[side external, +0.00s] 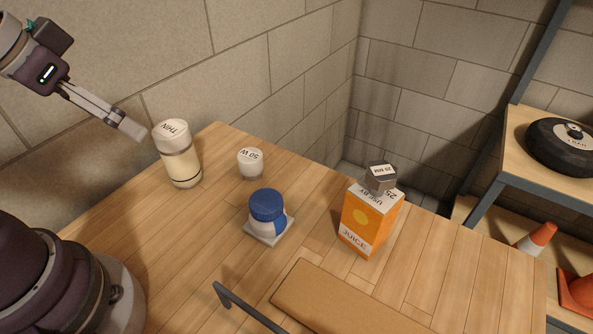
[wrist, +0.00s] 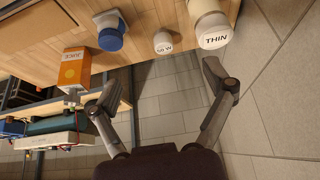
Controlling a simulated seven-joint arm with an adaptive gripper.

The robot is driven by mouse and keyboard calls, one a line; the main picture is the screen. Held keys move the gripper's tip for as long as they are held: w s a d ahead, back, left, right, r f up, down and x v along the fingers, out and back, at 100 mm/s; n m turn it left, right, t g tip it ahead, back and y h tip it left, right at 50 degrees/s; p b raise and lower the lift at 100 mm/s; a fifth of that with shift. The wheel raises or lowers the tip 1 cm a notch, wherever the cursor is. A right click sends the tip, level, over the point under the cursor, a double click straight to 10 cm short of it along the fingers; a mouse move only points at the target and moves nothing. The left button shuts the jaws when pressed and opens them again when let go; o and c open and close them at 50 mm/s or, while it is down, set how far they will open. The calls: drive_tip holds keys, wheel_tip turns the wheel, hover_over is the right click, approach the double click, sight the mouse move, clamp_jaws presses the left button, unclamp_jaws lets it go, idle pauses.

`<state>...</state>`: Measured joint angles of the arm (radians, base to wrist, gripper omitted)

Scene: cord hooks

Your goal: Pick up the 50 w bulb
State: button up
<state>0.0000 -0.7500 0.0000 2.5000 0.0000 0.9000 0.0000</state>
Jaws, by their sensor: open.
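The 50 W bulb (side external: 250,163) is a small white rounded piece with "50 W" on its top. It stands on the wooden table (side external: 330,200) near the back edge, between a cream jar and a blue-capped jar. In the wrist view the bulb (wrist: 163,43) is at the upper middle, beyond the fingers. My gripper (side external: 133,128) is at the upper left of the side view, above the table and left of the cream jar, apart from the bulb. In the wrist view my gripper (wrist: 168,92) has its fingers spread wide with nothing between them.
The cream jar (side external: 180,160) marked "THIN" stands left of the bulb. The blue-capped jar (side external: 267,210) sits on a small pale square. An orange juice carton (side external: 368,220) with a grey piece (side external: 380,178) on top stands to the right. A brown board (side external: 340,300) lies in front.

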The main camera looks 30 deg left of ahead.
drive_tip(key=m+g+h, duration=0.1)
drive_tip(key=m+g, duration=0.4)
drive_tip(key=m, duration=0.6)
hover_over(249, 154)
drive_tip(key=f, duration=0.8)
drive_tip(key=shift+s+a+f, duration=0.15)
drive_tip(key=shift+a+f, duration=0.05)
drive_tip(key=shift+f, duration=0.1)
drive_tip(key=f, duration=1)
drive_tip(key=shift+d+f, duration=0.15)
drive_tip(key=shift+d, duration=0.1)
drive_tip(key=c, duration=1.3)
